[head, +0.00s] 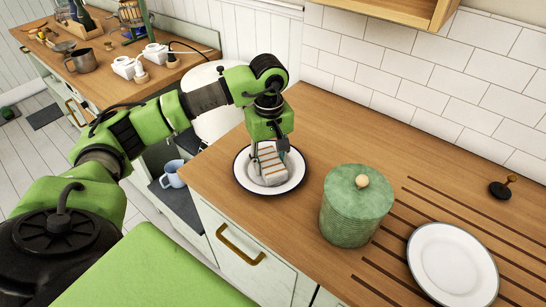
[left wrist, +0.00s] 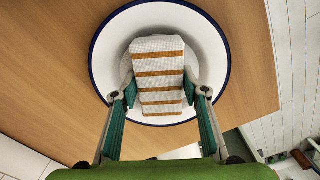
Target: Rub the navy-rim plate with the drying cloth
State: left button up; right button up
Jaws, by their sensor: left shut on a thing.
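The navy-rim plate (head: 242,180) lies flat on the wooden counter, near its left end; its dark blue rim shows clearly in the left wrist view (left wrist: 215,37). The drying cloth (head: 272,165) is a whitish folded block with tan stripes. My left gripper (head: 268,150) is shut on the drying cloth, from above. In the left wrist view the gripper's fingers (left wrist: 159,95) hold the cloth (left wrist: 159,62) on both sides, over the plate's middle. The cloth seems to be on or just above the plate; I cannot tell contact. My right gripper is not in view.
A green ribbed canister (head: 357,208) stands right of the plate. A second pale plate (head: 452,265) lies on the grooved part of the counter, with a small black knobbed object (head: 502,187) behind it. A mug (head: 173,174) stands on a lower shelf at left.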

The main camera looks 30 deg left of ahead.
pick_arm(q)
jog(key=shift+s, duration=0.8)
jog(key=shift+b, duration=0.3)
jog(key=shift+w+r+b, duration=0.1)
jog(key=shift+w+b, duration=0.25)
jog(key=shift+w, duration=1.5)
jog(key=shift+s+b, duration=0.3)
jog(key=shift+s, duration=1.55)
jog(key=shift+f+b, duration=0.2)
jog(key=shift+b, duration=0.1)
jog(key=shift+w+r, duration=0.15)
jog(key=shift+w, duration=1.7)
jog(key=shift+a+b, duration=0.35)
jog(key=shift+b, duration=0.05)
jog(key=shift+s, duration=1.8)
jog(key=shift+b, duration=0.45)
jog(key=shift+w, duration=1.7)
jog(key=shift+s+f+b, duration=0.2)
jog(key=shift+s+b, duration=0.1)
jog(key=shift+s, duration=0.65)
jog(key=shift+s+r, duration=0.2)
jog(key=shift+s, duration=0.6)
jog(key=shift+w, duration=1.85)
jog(key=shift+s+d, duration=0.1)
jog(key=shift+d, duration=0.2)
jog(key=shift+s+f+b, duration=0.1)
jog(key=shift+s+b, duration=0.6)
jog(key=shift+s, duration=1.05)
